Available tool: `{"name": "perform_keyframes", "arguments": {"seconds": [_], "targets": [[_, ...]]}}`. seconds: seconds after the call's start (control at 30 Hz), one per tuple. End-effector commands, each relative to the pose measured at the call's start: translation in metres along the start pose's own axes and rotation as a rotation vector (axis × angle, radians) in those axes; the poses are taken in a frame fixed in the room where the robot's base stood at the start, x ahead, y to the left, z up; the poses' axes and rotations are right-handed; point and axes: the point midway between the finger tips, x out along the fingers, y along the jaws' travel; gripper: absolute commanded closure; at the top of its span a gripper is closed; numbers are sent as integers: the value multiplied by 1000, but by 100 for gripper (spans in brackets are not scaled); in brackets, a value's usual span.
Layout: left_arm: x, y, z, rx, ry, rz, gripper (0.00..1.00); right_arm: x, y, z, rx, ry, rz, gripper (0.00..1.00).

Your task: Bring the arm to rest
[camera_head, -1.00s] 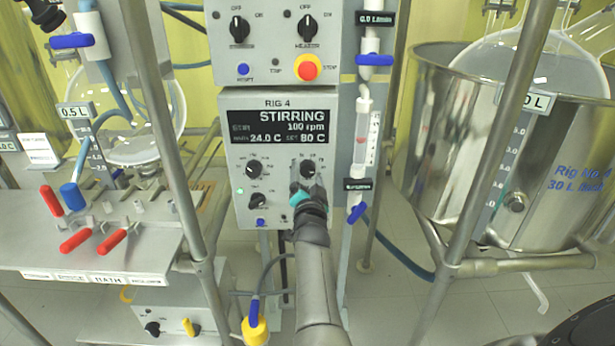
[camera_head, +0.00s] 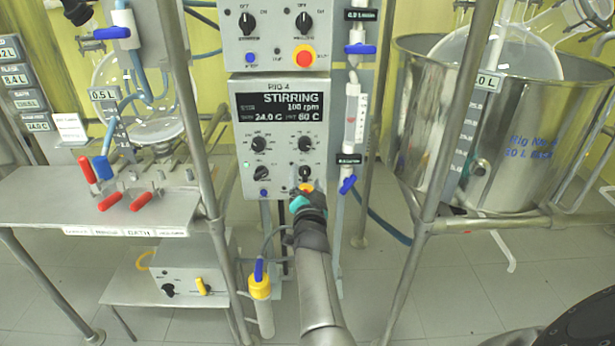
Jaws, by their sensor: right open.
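My right arm comes up from the bottom middle of the head view. Its dark gripper (camera_head: 305,192) with teal parts is in front of the lower right edge of the Rig 4 control panel (camera_head: 243,140), just below the lower right knob (camera_head: 305,172). The jaws are open, and I see nothing held between them. A small orange-yellow spot shows at the fingertips, partly hidden. I cannot tell whether the fingers touch the panel. The panel display (camera_head: 280,105) reads STIRRING, 100 rpm, 24.0 C. My left gripper is not in view.
A steel vessel (camera_head: 520,150) stands in a tube frame on the right. A steel bench (camera_head: 60,205) with red-handled valves is on the left. Metal posts (camera_head: 190,110) rise on both sides of the panel. A yellow-capped tube (camera_head: 260,285) hangs left of my arm. Floor shows below.

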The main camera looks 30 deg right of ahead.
Motion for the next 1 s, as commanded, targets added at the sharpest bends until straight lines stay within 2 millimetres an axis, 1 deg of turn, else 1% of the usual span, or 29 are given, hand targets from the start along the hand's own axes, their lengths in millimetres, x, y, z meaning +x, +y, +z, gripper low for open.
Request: {"name": "perform_keyframes", "arguments": {"seconds": [0.67,0.73,0.77,0.87,0.97,1.0], "targets": [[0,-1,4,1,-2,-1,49,-1,0,0,0,0,0,20],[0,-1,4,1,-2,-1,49,-2,1,3,-5,-7,0,20],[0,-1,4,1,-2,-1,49,-3,3,7,-12,-16,0,20],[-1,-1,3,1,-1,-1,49,-13,12,34,-68,-89,-2,20],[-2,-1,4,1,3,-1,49,-38,34,83,-174,-225,-6,20],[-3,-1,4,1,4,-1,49,-52,47,106,-226,-291,-7,20]]}}
